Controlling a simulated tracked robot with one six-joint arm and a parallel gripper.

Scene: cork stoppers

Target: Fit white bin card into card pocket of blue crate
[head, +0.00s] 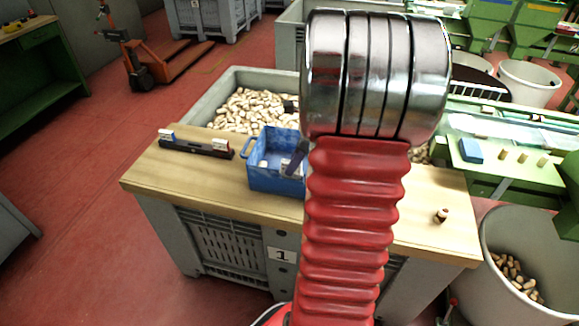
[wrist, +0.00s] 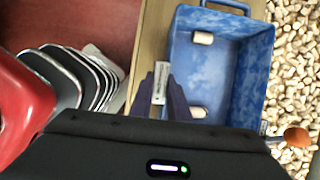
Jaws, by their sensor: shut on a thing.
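My gripper (wrist: 161,85) is shut on the white bin card (wrist: 160,80), which shows nearly edge-on between the dark fingertips in the wrist view. The blue crate (wrist: 182,60) stands just right of the card there, with a cork stopper (wrist: 203,38) and another cork (wrist: 198,112) inside. I cannot tell whether card and wall touch. The card pocket cannot be made out; my arm hides the crate's right side.
A black rack (head: 190,147) with white cards stands left of the crate on the bench (head: 205,175). A grey bin (head: 222,88) full of corks is behind. A single cork (head: 441,215) stands at the bench's right. The bench's front left is clear.

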